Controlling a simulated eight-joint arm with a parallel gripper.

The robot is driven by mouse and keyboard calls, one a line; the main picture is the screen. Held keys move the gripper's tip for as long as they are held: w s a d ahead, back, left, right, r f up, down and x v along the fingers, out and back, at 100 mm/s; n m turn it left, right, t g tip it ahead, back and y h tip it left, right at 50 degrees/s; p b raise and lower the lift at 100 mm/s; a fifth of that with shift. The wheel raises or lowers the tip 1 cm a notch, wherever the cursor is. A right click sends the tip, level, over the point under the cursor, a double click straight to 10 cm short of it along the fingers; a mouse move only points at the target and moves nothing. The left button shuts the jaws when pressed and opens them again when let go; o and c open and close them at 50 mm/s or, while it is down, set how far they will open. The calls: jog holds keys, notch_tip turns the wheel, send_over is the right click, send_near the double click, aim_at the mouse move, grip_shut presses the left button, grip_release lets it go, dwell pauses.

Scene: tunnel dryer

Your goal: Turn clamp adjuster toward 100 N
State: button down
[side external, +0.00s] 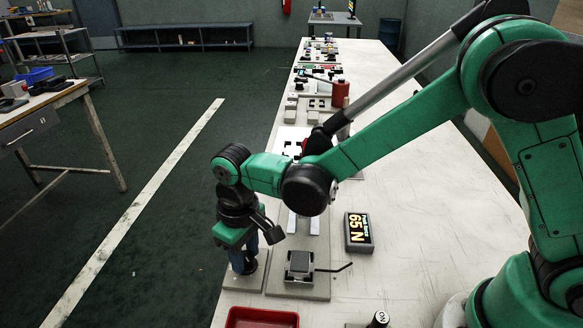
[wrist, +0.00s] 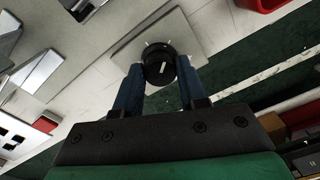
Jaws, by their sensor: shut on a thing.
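The clamp adjuster is a round black knob (wrist: 160,68) with a white mark on its top, on a light square plate (wrist: 124,45). My gripper (wrist: 160,82) has its blue fingers on either side of the knob and is shut on it. In the side external view my gripper (side external: 245,264) points down at the bench's left edge, and its fingers partly hide the knob. A small black display (side external: 358,232) to the right reads 65 N in yellow.
A grey block fixture (side external: 299,263) with a black lever (side external: 335,268) stands just right of my gripper. A red tray (side external: 262,318) lies in front. Several other fixtures and a red container (side external: 340,94) stand farther along the bench. Bare bench lies right of the display.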

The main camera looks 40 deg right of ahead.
aim_at(246, 255)
jog(key=shift+m, duration=0.6)
jog(key=shift+c, duration=2.4)
grip_release()
jog(key=shift+r, duration=2.85)
jog(key=shift+d, duration=0.1)
